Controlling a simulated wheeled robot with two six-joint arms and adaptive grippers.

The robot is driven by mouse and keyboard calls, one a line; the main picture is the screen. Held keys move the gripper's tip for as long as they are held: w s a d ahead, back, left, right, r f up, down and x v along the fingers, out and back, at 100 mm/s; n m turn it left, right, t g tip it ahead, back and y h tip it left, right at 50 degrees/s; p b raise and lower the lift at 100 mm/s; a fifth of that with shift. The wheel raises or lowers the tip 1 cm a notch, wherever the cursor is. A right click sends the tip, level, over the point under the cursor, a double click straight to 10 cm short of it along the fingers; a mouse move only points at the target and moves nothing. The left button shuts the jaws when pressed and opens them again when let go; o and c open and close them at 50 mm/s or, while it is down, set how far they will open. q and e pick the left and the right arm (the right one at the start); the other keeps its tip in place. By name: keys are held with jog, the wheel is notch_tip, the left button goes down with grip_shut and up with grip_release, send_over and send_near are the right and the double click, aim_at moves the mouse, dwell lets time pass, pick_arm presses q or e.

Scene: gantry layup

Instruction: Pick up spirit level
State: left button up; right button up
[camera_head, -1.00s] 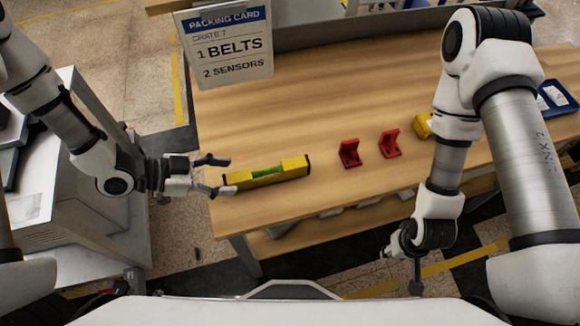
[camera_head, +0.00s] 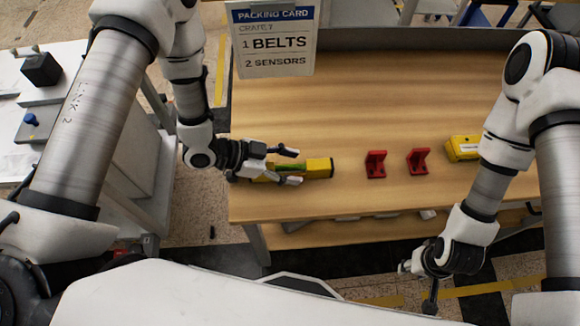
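The yellow spirit level (camera_head: 318,168) with a green middle section lies on the left part of the wooden table, near its front edge. My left gripper (camera_head: 299,167) is open over the level. One finger shows on the far side of the level and the other on its near side. The gripper hides part of the level's left half; whether the fingers touch it I cannot tell. My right gripper (camera_head: 417,284) hangs in front of the table's front edge, away from the level. It is small and dark, and its opening is unclear.
Two red brackets (camera_head: 376,164) (camera_head: 418,161) stand on the table (camera_head: 350,110) right of the level. A yellow device (camera_head: 463,148) is farther right. A packing card (camera_head: 272,40) stands at the back left. The tabletop's middle is clear.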

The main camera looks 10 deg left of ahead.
pick_arm(q)
jog(key=shift+d, duration=0.1)
grip_shut()
jog(key=shift+r, duration=0.15)
